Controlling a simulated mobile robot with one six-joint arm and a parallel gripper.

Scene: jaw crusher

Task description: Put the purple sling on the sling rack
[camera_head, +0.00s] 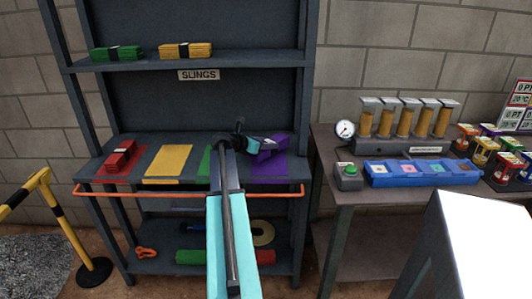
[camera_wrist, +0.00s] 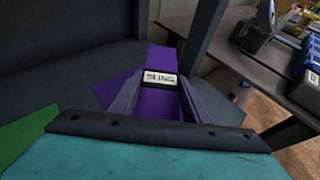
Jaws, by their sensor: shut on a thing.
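The purple sling (camera_head: 273,143) is a folded bundle at the right end of the rack's middle shelf, over the purple mat (camera_head: 267,168). In the wrist view the purple sling (camera_wrist: 160,101) lies between my fingers, with its white label on a black band facing up. My gripper (camera_head: 258,147) is shut on it; in the wrist view my gripper (camera_wrist: 160,100) has a finger on each side. The sling rack (camera_head: 303,60) is a dark shelf unit marked SLINGS. I cannot tell whether the sling touches the mat.
A red sling (camera_head: 121,155) lies on the red mat; the yellow mat (camera_head: 167,164) is bare. Green and yellow slings (camera_head: 186,50) lie on the upper shelf. An orange rail (camera_head: 140,194) crosses the rack's front. A bench (camera_head: 340,198) with a blue tray (camera_head: 420,180) stands right.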

